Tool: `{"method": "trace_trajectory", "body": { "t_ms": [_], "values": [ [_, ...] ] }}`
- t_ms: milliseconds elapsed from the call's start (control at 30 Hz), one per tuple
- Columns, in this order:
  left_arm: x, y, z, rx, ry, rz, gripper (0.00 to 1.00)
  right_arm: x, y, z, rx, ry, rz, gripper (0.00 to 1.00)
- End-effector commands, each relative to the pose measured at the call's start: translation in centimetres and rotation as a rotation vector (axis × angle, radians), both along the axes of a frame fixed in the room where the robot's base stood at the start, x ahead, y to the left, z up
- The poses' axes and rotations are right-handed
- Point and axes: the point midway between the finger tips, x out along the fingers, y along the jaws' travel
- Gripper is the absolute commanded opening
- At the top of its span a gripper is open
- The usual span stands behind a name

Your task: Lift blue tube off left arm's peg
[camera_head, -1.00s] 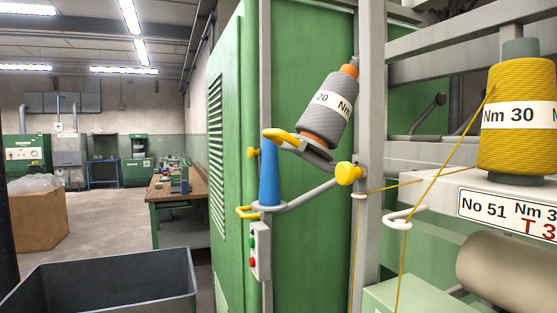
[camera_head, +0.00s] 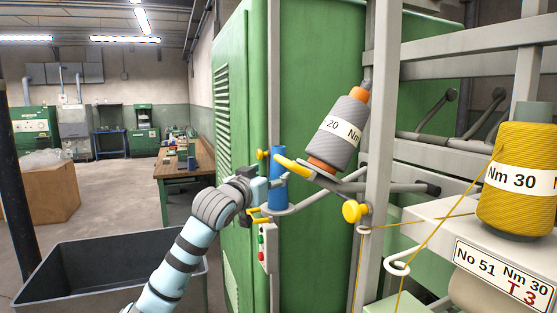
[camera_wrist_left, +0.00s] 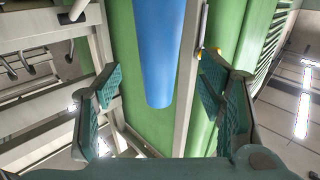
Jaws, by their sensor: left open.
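The blue tube (camera_head: 277,165) stands upright on the grey peg arm (camera_head: 302,202) in front of the green cabinet, in the head view. My left gripper (camera_head: 268,192) is at the tube's lower half, reaching in from the left and partly covering it. In the left wrist view the blue tube (camera_wrist_left: 163,50) hangs down in the picture between the two spread fingers of the left gripper (camera_wrist_left: 160,95), with a visible gap on each side. The left gripper is open. My right gripper is not in view.
A grey yarn cone (camera_head: 338,130) leans just right of the tube, with a yellow lever (camera_head: 292,167) between them. A yellow knob (camera_head: 354,211) and a grey post (camera_head: 380,150) stand further right. A button box (camera_head: 267,247) hangs below, and a dark bin (camera_head: 75,285) stands at lower left.

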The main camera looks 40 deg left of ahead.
Motion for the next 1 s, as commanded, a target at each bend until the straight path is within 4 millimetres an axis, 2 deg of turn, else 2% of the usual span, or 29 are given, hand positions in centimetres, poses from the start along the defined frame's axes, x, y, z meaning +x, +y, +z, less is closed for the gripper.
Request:
{"method": "trace_trajectory", "body": {
  "t_ms": [33,167,367,600,900,1000],
  "values": [
    [0.7,0.2,0.4,-0.003,-0.001,0.0,0.63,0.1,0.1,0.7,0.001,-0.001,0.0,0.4],
    [2.3,0.7,0.1,-0.003,0.001,-0.001,0.63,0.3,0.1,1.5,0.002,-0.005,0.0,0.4],
    [5.7,1.9,-0.1,-0.002,-0.001,0.0,0.63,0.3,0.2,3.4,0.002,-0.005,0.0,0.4],
    [6.2,2.0,-0.5,0.003,0.001,-0.001,0.63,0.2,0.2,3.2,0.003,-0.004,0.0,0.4],
    [6.2,2.0,-0.6,0.003,0.001,0.0,0.15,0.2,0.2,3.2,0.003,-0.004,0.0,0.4],
    [6.2,2.0,-0.5,0.003,0.001,0.0,0.14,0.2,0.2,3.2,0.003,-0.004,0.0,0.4]
  ]
}}
